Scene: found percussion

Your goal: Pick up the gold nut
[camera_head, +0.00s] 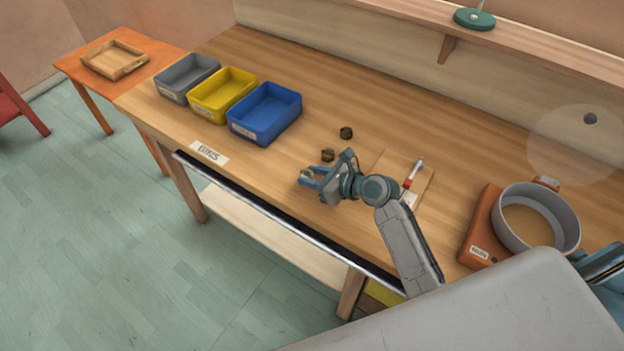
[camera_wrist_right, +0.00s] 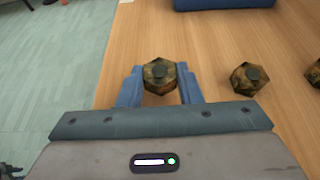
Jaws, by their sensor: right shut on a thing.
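My right gripper (camera_head: 309,177) is low over the front part of the wooden workbench (camera_head: 330,75), its blue fingers pointing left. In the right wrist view the gripper (camera_wrist_right: 160,88) has its fingers on both sides of a gold-brown, many-sided nut (camera_wrist_right: 158,88) with a dark round centre, and is shut on it. In the head view the fingers mostly hide this nut. I cannot tell whether it touches the bench. Two similar dark gold nuts stand apart on the bench, one close by (camera_head: 328,155) and one farther back (camera_head: 346,133). My left gripper is not in view.
Grey (camera_head: 187,78), yellow (camera_head: 222,95) and blue (camera_head: 265,113) bins stand in a row to the left. A board with a red-and-white marker (camera_head: 412,174) lies right of the gripper. An orange box (camera_head: 480,240) and grey round pan (camera_head: 537,217) stand at the right.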

